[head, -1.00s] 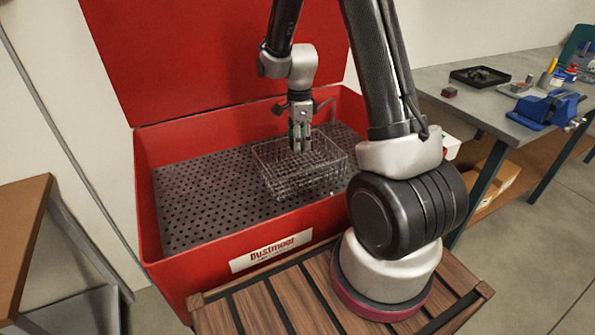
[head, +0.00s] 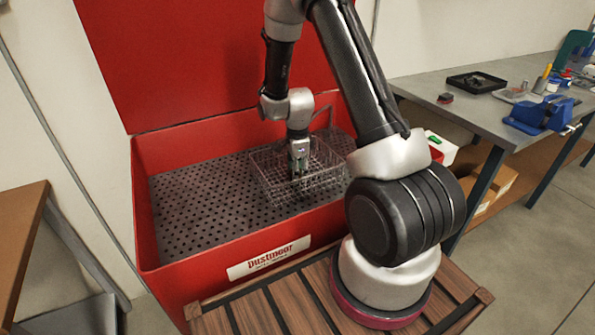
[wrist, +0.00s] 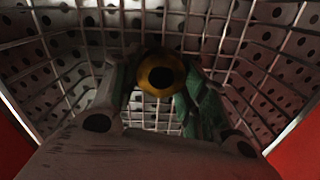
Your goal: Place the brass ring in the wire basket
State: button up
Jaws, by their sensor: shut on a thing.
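The brass ring (wrist: 147,76) shows in the wrist view as a yellow ring with a dark centre, between the fingertips of my gripper (wrist: 158,88). My gripper is shut on it. In the head view, my gripper (head: 299,168) points down inside the wire basket (head: 262,187), below its rim. The ring is too small to make out there. The basket's wire mesh (wrist: 145,20) surrounds the ring and fingers in the wrist view. I cannot tell whether the ring touches the basket floor.
The basket stands on the perforated metal floor (head: 200,205) of a red parts washer (head: 145,215) with its lid raised. A tall wire handle (head: 321,108) rises at the basket's back. A workbench (head: 440,90) with a blue vise (head: 540,115) stands at the right.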

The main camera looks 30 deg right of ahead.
jog(key=o, duration=1.2)
jog(key=s+r+n+t, duration=0.1)
jog(key=s+r+n, duration=0.3)
jog(key=r, duration=1)
jog(key=s+r+n+t, duration=0.1)
jog(key=s+r+n, duration=0.35)
jog(key=r, duration=0.85)
jog(key=s+r+n, duration=0.2)
jog(key=s+n, duration=0.2)
jog(key=s, duration=0.1)
jog(key=s+r+n+t, duration=0.1)
jog(key=s+r+n, duration=0.2)
jog(key=s, duration=0.3)
jog(key=s+a+r+n+t, duration=0.1)
jog(key=s+r+n, duration=0.1)
jog(key=s+n, duration=0.3)
jog(key=shift+s+r, duration=0.3)
jog(key=shift+s, duration=0.45)
